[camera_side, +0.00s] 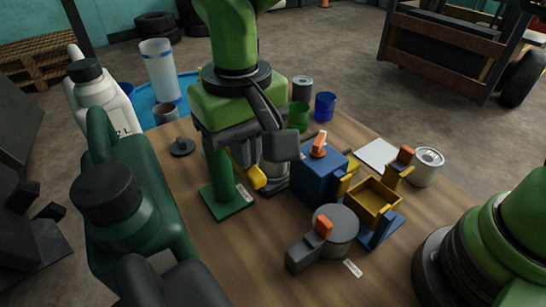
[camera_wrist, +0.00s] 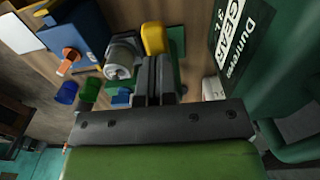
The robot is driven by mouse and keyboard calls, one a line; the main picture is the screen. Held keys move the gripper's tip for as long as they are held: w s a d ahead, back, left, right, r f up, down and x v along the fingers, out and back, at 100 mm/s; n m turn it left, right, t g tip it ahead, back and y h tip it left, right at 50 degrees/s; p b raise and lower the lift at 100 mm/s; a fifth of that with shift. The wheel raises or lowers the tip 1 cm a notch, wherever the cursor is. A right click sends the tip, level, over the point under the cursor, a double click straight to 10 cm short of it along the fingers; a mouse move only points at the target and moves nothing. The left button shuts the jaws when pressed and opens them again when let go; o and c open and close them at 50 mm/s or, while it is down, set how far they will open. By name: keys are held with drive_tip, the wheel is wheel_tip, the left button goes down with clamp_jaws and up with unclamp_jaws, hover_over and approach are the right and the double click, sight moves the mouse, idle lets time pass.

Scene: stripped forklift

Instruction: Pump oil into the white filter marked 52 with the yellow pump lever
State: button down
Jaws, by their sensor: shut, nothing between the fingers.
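The yellow pump lever (camera_side: 256,178) shows beside the green pump stand (camera_side: 226,195), below my gripper. In the wrist view the lever (camera_wrist: 154,39) is just beyond the fingertips; I cannot tell whether they touch it. A pale grey-white cylinder (camera_side: 275,174), probably the filter, stands right of the lever, partly hidden behind it and my gripper. In the wrist view it (camera_wrist: 121,58) lies left of the lever. Its number cannot be read. My gripper (camera_wrist: 155,62) is shut and empty; in the side view its fingers are mostly hidden.
A blue box (camera_side: 318,182) with an orange switch, a yellow tray (camera_side: 373,204) and a grey round device (camera_side: 338,228) stand to the right. Cups (camera_side: 325,106) and a can (camera_side: 427,168) stand farther back. A green jug (camera_side: 130,215) and white jug (camera_side: 100,98) stand left.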

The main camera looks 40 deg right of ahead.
drive_tip(key=shift+f, duration=0.45)
drive_tip(key=shift+r, duration=4.3)
idle(0.7)
drive_tip(key=shift+f, duration=4.3)
drive_tip(key=shift+r, duration=4.3)
